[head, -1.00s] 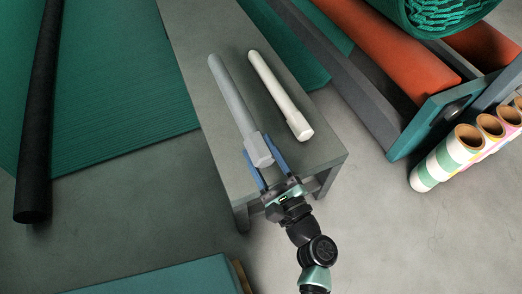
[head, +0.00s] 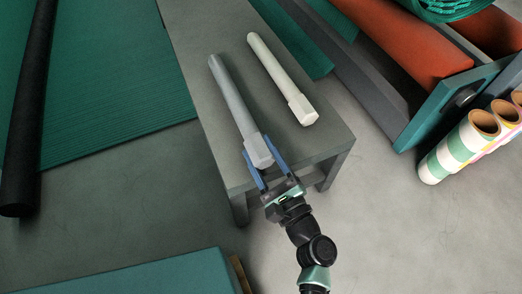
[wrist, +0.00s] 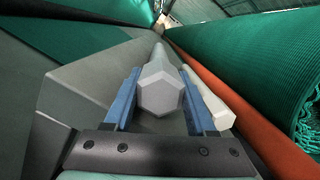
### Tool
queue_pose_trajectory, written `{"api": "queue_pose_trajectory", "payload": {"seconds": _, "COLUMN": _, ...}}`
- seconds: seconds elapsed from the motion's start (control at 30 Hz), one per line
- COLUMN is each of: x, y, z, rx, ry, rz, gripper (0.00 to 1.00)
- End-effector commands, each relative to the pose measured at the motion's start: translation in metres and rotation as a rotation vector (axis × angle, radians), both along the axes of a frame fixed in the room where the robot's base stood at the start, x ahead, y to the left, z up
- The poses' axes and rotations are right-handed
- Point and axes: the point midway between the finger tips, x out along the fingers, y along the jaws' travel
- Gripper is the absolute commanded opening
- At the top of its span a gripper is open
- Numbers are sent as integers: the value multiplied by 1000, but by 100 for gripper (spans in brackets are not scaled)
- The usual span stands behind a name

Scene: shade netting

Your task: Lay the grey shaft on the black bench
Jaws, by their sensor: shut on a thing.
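The grey shaft (head: 231,98), a long rod with a thicker hexagonal end, is over a dark grey bench (head: 193,65). My gripper (head: 267,168) is shut on its near, thick end, one blue finger on each side. In the wrist view the shaft's hexagonal face (wrist: 160,92) sits between the fingers (wrist: 157,100), and the rod runs away from me. I cannot tell for certain how much gap there is between shaft and bench top. The bench looks dark grey rather than black.
A white shaft (head: 278,75) lies on the bench to the right, close to the grey one. Orange rolls (head: 400,40) in a rack and striped tubes (head: 460,147) stand to the right. A teal block (head: 165,278) is at the lower left. Floor is clear around the bench's near end.

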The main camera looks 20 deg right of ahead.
Motion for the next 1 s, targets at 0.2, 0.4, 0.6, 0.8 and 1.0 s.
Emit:
{"api": "queue_pose_trajectory", "payload": {"seconds": 0.2, "x": 1, "y": 0, "z": 6, "rx": -2, "ry": -12, "rz": 2, "gripper": 60}}
{"api": "queue_pose_trajectory", "payload": {"seconds": 0.4, "x": 1, "y": 0, "z": 4, "rx": -1, "ry": -6, "rz": 1, "gripper": 91}}
{"api": "queue_pose_trajectory", "payload": {"seconds": 0.6, "x": -1, "y": 0, "z": -4, "rx": 2, "ry": 10, "rz": -2, "gripper": 91}}
{"api": "queue_pose_trajectory", "payload": {"seconds": 0.8, "x": -20, "y": -2, "z": -6, "rx": 3, "ry": 16, "rz": -6, "gripper": 91}}
{"api": "queue_pose_trajectory", "payload": {"seconds": 1.0, "x": -63, "y": -5, "z": -7, "rx": 3, "ry": 14, "rz": -8, "gripper": 91}}
